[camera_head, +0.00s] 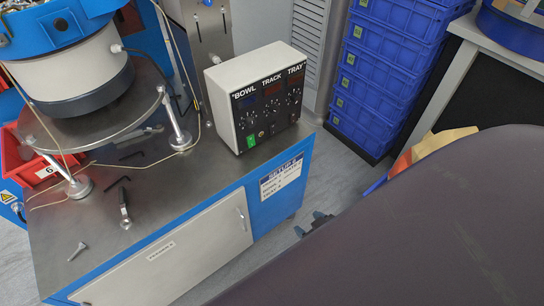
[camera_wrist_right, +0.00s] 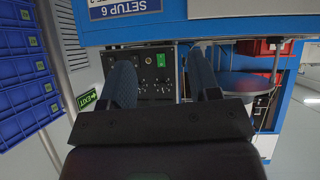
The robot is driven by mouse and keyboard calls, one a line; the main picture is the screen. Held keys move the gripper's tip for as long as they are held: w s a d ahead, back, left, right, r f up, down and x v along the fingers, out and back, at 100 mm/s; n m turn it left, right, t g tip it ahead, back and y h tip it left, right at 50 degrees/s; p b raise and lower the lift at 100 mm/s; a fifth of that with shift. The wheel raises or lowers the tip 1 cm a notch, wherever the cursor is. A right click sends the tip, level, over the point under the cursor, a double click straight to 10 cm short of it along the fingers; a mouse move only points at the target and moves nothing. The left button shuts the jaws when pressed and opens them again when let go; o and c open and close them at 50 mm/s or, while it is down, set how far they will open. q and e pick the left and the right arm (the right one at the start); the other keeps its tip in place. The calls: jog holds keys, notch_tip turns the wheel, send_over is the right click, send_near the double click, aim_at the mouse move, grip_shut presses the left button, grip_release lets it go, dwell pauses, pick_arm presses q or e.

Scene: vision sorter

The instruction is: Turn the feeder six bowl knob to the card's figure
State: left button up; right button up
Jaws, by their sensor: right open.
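The feeder control box (camera_head: 257,95) stands on the steel bench top, with columns labelled BOWL, TRACK and TRAY. The bowl knob (camera_head: 249,120) is in its left column, under a dark display; its setting is too small to read. The setup card (camera_head: 286,178) is on the blue bench side below the box and reads SETUP 6 in the right wrist view (camera_wrist_right: 124,8); its figures are not legible. My right gripper (camera_head: 314,224) is open and empty, low to the right of the bench, apart from the box. In the wrist view the box panel (camera_wrist_right: 152,80) shows between its fingers. My left gripper is out of view.
The bowl feeder (camera_head: 75,75) stands left of the box on a round plate. Loose tools, including a hex key (camera_head: 117,184), lie on the bench (camera_head: 150,205). Stacked blue crates (camera_head: 385,75) stand behind right. My own dark arm covers the lower right.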

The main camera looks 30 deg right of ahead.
dwell(0.3)
jog(key=n+t+b, duration=0.2)
jog(key=n+t, duration=0.5)
jog(key=n, duration=1.7)
send_near(252, 124)
jog(key=w, duration=0.9)
jog(key=shift+w+d, duration=0.1)
jog(key=shift+c, duration=0.3)
jog(key=c, duration=0.9)
jog(key=shift+o, duration=0.2)
